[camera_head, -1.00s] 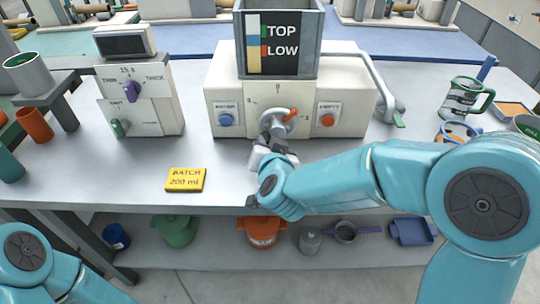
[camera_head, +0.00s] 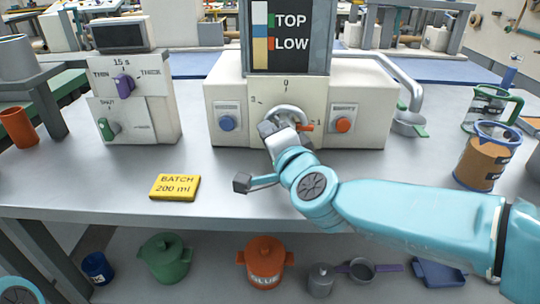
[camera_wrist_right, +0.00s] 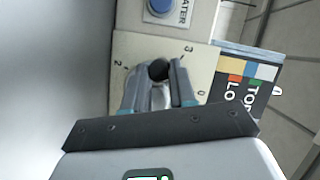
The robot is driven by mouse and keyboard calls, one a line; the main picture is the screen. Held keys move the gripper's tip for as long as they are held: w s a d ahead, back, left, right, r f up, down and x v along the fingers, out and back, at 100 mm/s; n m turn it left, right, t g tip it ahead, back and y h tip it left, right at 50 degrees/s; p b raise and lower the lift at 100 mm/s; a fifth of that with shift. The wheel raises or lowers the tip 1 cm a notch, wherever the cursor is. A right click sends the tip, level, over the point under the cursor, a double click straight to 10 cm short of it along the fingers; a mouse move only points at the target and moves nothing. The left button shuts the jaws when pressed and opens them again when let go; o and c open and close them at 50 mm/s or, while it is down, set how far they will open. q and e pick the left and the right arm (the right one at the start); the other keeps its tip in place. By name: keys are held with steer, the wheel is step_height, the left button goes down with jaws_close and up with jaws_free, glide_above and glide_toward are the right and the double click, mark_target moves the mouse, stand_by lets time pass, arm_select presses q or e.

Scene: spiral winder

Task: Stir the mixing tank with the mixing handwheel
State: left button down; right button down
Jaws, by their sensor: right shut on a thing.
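The mixing tank (camera_head: 325,40) stands on the cream machine, with a coloured gauge strip and TOP and LOW labels on its front. The grey mixing handwheel (camera_head: 289,113) is on the machine's front, with an orange pointer (camera_head: 306,127) near the 1 mark. My right gripper (camera_head: 272,130) is at the left side of the wheel and partly covers it. In the right wrist view its fingers (camera_wrist_right: 160,88) are shut on the handwheel's grip, whose dark round end (camera_wrist_right: 158,70) shows between them. My left gripper is out of view.
A blue WATER button (camera_head: 227,123) and an orange button (camera_head: 343,125) flank the wheel. A bent spout (camera_head: 410,95) is at the right. A yellow batch card (camera_head: 175,187) lies on the table. A jug (camera_head: 488,108) and a brown container (camera_head: 480,160) stand at right.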

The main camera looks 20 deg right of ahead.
steer(key=shift+d+r+m+b, duration=0.15)
steer(key=shift+r+m+b, duration=0.1)
steer(key=shift+m+b, duration=0.45)
steer(key=shift+t, duration=0.3)
steer(key=c, duration=0.9)
jaws_free()
steer(key=s+p, duration=0.1)
steer(key=s, duration=0.4)
steer(key=s+d+p, duration=0.1)
steer(key=s+p, duration=0.1)
steer(key=s, duration=0.3)
steer(key=s+r+p, duration=0.1)
steer(key=s, duration=0.5)
steer(key=shift+s+d+r+p, duration=0.1)
steer(key=shift+d+p, duration=0.2)
steer(key=shift+p, duration=0.1)
